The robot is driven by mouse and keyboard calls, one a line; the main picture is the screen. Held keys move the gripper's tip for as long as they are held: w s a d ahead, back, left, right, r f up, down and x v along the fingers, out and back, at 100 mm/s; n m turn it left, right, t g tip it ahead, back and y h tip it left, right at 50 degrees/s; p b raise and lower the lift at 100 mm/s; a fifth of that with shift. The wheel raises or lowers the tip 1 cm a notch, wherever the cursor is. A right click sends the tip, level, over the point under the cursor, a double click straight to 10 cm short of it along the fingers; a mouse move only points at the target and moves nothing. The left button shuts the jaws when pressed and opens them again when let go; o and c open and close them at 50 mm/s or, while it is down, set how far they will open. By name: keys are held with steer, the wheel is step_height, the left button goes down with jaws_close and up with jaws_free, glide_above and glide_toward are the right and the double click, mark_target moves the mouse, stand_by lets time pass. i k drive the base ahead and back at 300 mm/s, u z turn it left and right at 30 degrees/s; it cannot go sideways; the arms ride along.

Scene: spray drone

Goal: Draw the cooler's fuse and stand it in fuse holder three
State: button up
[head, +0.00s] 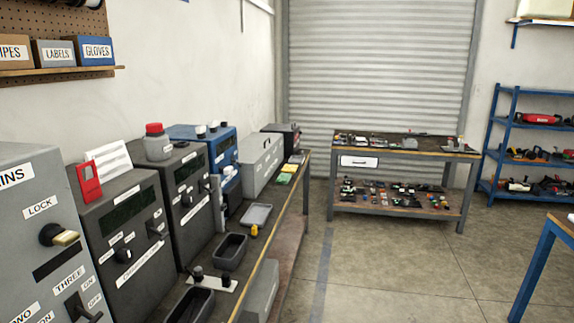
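My gripper is not in view. I cannot read which one is the cooler. A white strip with two black knob-like pieces (212,280) lies on the bench between dark trays. I cannot make out the fuse or fuse holder three for certain.
Behind the cabinet stand dark boxes (130,250), a blue box (215,150) and a light grey box (262,160). Dark trays (229,252) lie along the bench front. A cluttered workbench (400,150) and blue shelves (490,140) stand farther back.

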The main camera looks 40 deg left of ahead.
mark_target(228, 170)
steer(key=u, duration=0.2)
steer(key=i, duration=1.7)
steer(key=u, duration=0.95)
steer(key=i, duration=1.15)
steer(key=u, duration=1.65)
steer(key=i, duration=0.65)
steer(key=u, duration=0.55)
